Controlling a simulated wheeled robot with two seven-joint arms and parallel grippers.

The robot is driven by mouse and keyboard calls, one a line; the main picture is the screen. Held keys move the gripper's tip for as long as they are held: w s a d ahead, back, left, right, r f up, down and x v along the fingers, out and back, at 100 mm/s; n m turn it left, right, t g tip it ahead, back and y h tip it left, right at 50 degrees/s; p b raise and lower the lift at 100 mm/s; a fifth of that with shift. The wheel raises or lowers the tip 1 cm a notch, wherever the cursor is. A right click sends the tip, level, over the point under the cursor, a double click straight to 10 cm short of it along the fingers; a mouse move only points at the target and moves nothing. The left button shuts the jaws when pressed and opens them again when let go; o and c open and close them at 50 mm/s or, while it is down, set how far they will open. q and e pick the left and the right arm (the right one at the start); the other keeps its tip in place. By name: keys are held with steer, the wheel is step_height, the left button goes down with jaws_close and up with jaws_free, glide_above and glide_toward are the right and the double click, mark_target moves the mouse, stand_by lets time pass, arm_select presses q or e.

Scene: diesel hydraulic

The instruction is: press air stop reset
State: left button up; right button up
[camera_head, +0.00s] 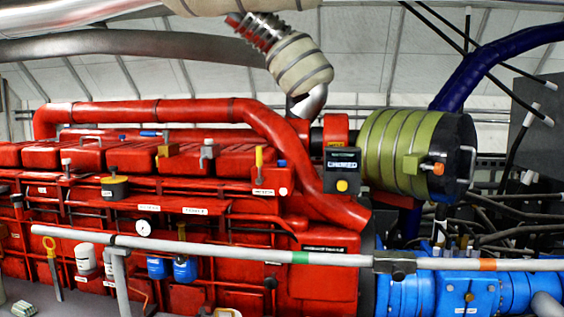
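A dark grey box (342,171) with a small display and a round yellow button (342,185) is mounted at the right end of the red engine (325,270). To its right is an olive-green ribbed cylinder (385,150) with a dark end. The labels are too small to read, so I cannot tell which part is the air stop reset. Neither of my grippers is in view.
A grey handrail (200,246) crosses in front of the engine, with a post (119,282) at left. Blue machinery (465,292) is at lower right. A red pipe (180,110) runs along the top. A blue hose (490,62) and dark cables are at right.

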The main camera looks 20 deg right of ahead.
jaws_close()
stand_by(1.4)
